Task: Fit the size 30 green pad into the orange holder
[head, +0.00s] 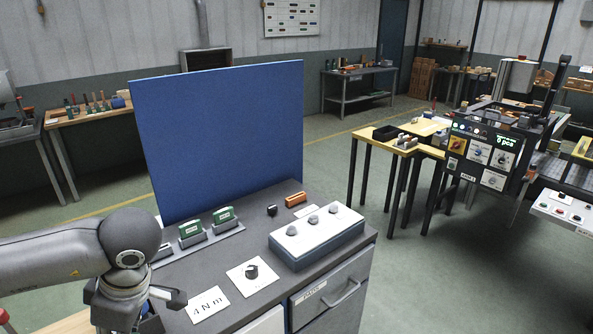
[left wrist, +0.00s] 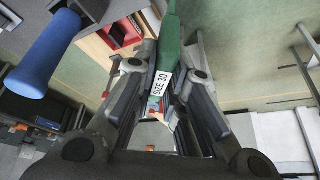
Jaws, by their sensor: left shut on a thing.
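My left gripper (head: 150,299) is low at the left front of the grey bench in the head view. In the left wrist view, my left gripper (left wrist: 173,60) is shut on a green pad (left wrist: 171,45) with a white "SIZE 30" label. The arm and gripper hide this pad in the head view. A small orange block (head: 295,199), which looks like the orange holder, lies at the bench's back right, well away from the gripper. Its opening is too small to make out. My right gripper is in neither view.
Two other green pads (head: 191,230) (head: 222,214) stand in grey slots along the bench's back left. A white box with several knobs (head: 318,232), a dark knob on a white plate (head: 251,271) and a "4 N m" card (head: 207,304) occupy the bench. A blue panel (head: 217,135) rises behind.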

